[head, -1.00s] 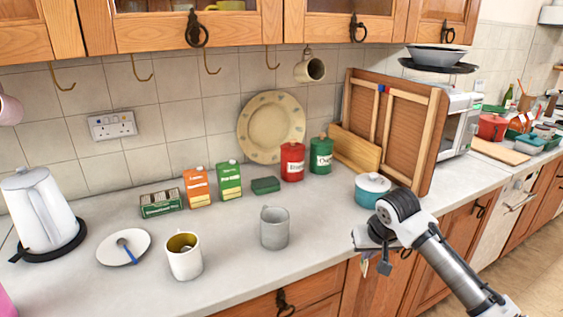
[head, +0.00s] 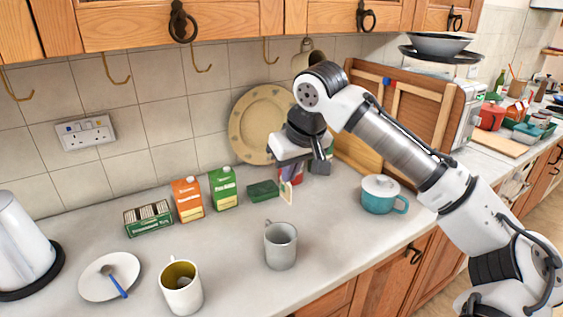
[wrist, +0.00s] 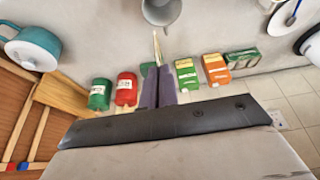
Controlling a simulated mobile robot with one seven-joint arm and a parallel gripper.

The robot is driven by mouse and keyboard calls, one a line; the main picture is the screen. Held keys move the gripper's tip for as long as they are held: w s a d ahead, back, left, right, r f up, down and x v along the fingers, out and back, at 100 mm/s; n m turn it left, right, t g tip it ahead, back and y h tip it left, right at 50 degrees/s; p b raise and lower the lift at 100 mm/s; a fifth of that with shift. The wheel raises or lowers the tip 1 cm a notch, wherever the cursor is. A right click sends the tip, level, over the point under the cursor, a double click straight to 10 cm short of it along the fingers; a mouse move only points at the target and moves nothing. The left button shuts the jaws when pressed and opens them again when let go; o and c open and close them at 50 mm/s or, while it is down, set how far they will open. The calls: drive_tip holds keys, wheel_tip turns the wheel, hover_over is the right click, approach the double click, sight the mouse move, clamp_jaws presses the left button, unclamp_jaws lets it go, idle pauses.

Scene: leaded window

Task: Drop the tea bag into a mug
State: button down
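My gripper (head: 297,172) is raised above the counter, behind and above the grey mug (head: 281,246). Its fingers look shut on a thin, pale tea bag (head: 286,191), which hangs below them. In the wrist view the tea bag (wrist: 157,48) shows nearly edge-on beyond the fingers (wrist: 156,80), and the grey mug (wrist: 161,9) is at the top edge. The grey mug stands upright; its inside is mostly hidden. A white mug (head: 182,295) with a yellowish inside stands front left, with something greyish in it. A green tea box (head: 149,220) stands farther back.
A plate with a spoon (head: 110,277) and a kettle (head: 22,245) are on the left. Cartons (head: 223,188), a green sponge (head: 263,191) and canisters (wrist: 126,89) line the back. A teal pot (head: 381,199) stands right. Wall cupboards (head: 180,22) hang overhead.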

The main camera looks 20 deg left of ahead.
sight(291, 190)
drive_tip(key=shift+f+b, duration=2.7)
drive_tip(key=shift+f, duration=0.3)
drive_tip(key=c, duration=1.6)
unclamp_jaws()
drive_tip(key=shift+r, duration=0.15)
drive_tip(key=b+v, duration=0.1)
drive_tip(key=v, duration=1.2)
drive_tip(key=shift+d+r+b, duration=0.2)
drive_tip(key=shift+r+b, duration=0.05)
drive_tip(key=shift+b, duration=0.1)
